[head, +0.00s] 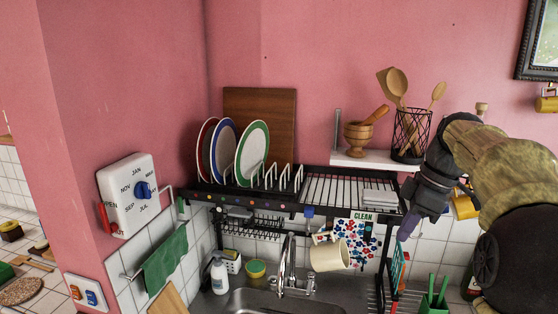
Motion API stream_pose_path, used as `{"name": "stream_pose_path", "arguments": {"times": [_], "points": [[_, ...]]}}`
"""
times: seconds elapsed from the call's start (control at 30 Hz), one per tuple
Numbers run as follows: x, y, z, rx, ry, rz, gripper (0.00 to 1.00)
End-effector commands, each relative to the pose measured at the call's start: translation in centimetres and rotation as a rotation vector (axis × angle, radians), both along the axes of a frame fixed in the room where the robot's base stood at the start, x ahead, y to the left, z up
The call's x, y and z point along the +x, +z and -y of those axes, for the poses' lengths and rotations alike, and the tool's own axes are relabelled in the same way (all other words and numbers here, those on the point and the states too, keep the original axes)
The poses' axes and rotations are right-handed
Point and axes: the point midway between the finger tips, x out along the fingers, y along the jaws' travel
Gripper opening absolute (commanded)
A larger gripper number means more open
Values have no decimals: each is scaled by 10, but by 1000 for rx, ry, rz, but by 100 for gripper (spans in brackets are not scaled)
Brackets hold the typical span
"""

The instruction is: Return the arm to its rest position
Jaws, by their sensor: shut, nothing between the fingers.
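My arm comes in from the right edge in the head view, with a mottled khaki covering on its upper part. My gripper (407,228) is dark and points down, in front of the right end of the black dish rack (326,190). It is shut and holds nothing that I can see. The arm hides part of the wall and the space right of the rack.
Several plates (253,147) stand at the rack's left. A white shelf (350,160) bears a mortar (357,137) and a wire basket (411,133) of wooden spoons, close to my arm. A cream mug (329,257) is near the tap (290,262) over the sink.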

Motion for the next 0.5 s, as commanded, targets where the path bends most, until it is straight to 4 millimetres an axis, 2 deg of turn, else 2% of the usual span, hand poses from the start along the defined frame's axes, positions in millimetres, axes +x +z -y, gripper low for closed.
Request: {"name": "stream_pose_path", "arguments": {"times": [0.27, 0.37, 0.5], "points": [[-2, -48, -19, -38, -200, -49, 0], [-7, -75, -29, -61, -308, -66, 0], [-20, -121, -46, -96, -498, -85, 0]]}}
